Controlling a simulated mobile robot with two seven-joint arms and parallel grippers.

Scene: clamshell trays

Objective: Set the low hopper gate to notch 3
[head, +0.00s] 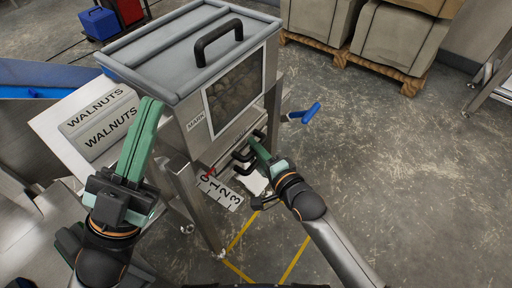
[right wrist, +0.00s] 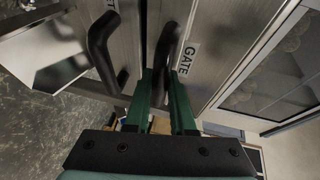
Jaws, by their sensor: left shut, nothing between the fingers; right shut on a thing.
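The metal hopper (head: 194,130) has a front window (head: 236,92) showing brown contents. Low on its front are black handles (head: 242,168), beside a white number scale (head: 222,192) reading 0 to 3. A red mark (head: 209,172) sits by the 0. My right gripper (head: 259,146) is shut on a black gate handle; in the right wrist view this gate handle (right wrist: 167,42) is between the green fingers, beside the GATE label (right wrist: 187,50). A second black handle (right wrist: 103,48) is to its left, apart from the fingers. My left gripper (head: 148,108) is shut and empty left of the hopper.
A WALNUTS sign panel (head: 100,122) stands left of the hopper. A blue-handled tool (head: 304,114) sticks out right of it. Yellow lines (head: 296,256) mark the floor; the floor at right is clear.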

